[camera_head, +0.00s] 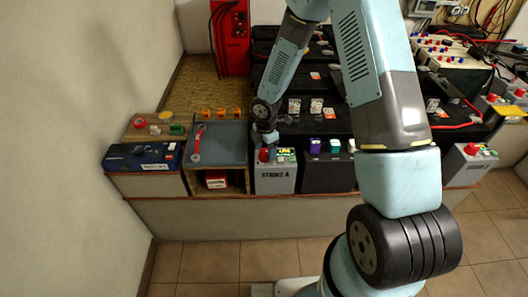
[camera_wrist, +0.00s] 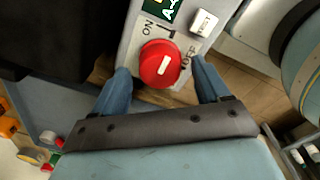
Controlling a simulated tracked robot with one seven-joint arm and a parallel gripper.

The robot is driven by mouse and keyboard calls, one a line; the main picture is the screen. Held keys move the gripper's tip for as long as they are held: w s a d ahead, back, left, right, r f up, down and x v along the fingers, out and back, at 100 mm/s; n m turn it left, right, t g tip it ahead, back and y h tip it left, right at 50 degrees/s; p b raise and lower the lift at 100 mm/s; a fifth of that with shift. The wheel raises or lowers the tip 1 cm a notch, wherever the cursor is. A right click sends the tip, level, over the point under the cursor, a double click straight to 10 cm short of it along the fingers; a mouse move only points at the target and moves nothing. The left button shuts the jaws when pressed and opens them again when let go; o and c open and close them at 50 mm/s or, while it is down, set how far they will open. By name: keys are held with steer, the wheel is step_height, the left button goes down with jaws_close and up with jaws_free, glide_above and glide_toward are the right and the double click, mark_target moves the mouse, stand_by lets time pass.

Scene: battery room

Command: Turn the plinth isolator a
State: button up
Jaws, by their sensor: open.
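The isolator is a round red knob (camera_wrist: 160,64) with a short white bar, on a light grey plinth (camera_head: 275,181) lettered "STRING A". In the head view the knob (camera_head: 264,155) sits just below my gripper (camera_head: 268,140).
A blue-grey tray (camera_head: 221,143) with a red-handled tool lies left of the plinth. A black block (camera_head: 325,177) with purple, green and white caps stands to the right. My upper arm covers the right side.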

steer(key=shift+f, duration=0.75)
